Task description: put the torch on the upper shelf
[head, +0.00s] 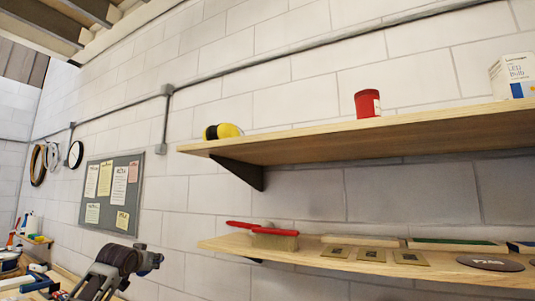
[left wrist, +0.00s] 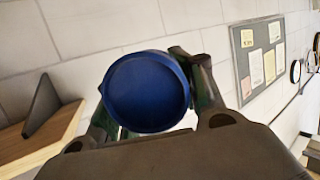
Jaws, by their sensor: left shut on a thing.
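My left gripper (head: 148,260) shows at the lower left of the head view, left of the shelves and below the upper one. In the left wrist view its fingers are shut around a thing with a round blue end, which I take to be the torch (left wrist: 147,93). Most of the torch's body is hidden behind that end, and I cannot make it out clearly in the head view. The upper shelf (head: 300,143) is a pale wooden board on a dark bracket; its near corner also shows in the left wrist view (left wrist: 55,133). My right gripper is not in view.
The lower shelf (head: 300,259) holds a red-handled brush, flat plates and a disc. A pinboard (head: 110,190) hangs left.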

